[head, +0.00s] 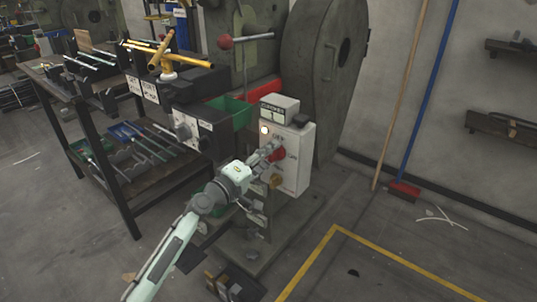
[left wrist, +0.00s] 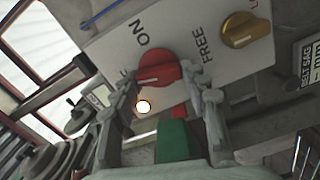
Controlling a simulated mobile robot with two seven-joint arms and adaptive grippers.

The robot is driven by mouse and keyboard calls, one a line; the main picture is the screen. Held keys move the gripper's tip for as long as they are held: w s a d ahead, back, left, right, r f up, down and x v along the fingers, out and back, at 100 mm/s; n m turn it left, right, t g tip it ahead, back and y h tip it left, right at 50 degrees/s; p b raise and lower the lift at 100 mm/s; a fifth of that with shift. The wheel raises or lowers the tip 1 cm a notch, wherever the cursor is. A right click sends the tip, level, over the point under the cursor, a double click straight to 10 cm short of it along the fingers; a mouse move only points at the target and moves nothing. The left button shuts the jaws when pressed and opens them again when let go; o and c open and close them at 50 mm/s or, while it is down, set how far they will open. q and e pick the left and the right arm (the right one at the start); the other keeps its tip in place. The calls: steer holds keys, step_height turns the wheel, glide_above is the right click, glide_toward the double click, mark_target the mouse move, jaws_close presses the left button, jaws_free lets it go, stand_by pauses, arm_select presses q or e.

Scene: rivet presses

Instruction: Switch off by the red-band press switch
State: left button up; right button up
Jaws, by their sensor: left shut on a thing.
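The switch box (head: 297,162) is a pale box on the front of a large dark press (head: 322,80). A red strip (head: 262,91) shows on the press behind it. The red knob (head: 279,154) sits on the box face; in the left wrist view the red knob (left wrist: 158,68) is beside the word ON. My left gripper (head: 271,151) is shut on it, one finger on each side. A lamp (head: 264,129) above glows white. My right gripper is out of view.
A yellow knob (head: 276,181) sits below the red one, near the word FREE in the wrist view. A dark control box (head: 196,132) and a tool bench (head: 82,97) stand left. A broom (head: 405,188) leans on the wall. Floor at right is clear.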

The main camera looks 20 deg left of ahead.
arm_select(q)
steer(key=n, duration=0.3)
steer(key=shift+f+p, duration=0.1)
steer(key=shift+p, duration=0.2)
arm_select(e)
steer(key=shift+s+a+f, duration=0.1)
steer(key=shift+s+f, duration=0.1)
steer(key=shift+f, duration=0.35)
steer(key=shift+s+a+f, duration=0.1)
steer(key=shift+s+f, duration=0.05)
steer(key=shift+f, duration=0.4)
arm_select(q)
steer(key=o, duration=1.2)
steer(key=shift+c, duration=0.2)
steer(key=shift+s, duration=0.15)
steer(key=v, duration=1.1)
steer(key=shift+s+a, duration=0.15)
steer(key=shift+s, duration=0.2)
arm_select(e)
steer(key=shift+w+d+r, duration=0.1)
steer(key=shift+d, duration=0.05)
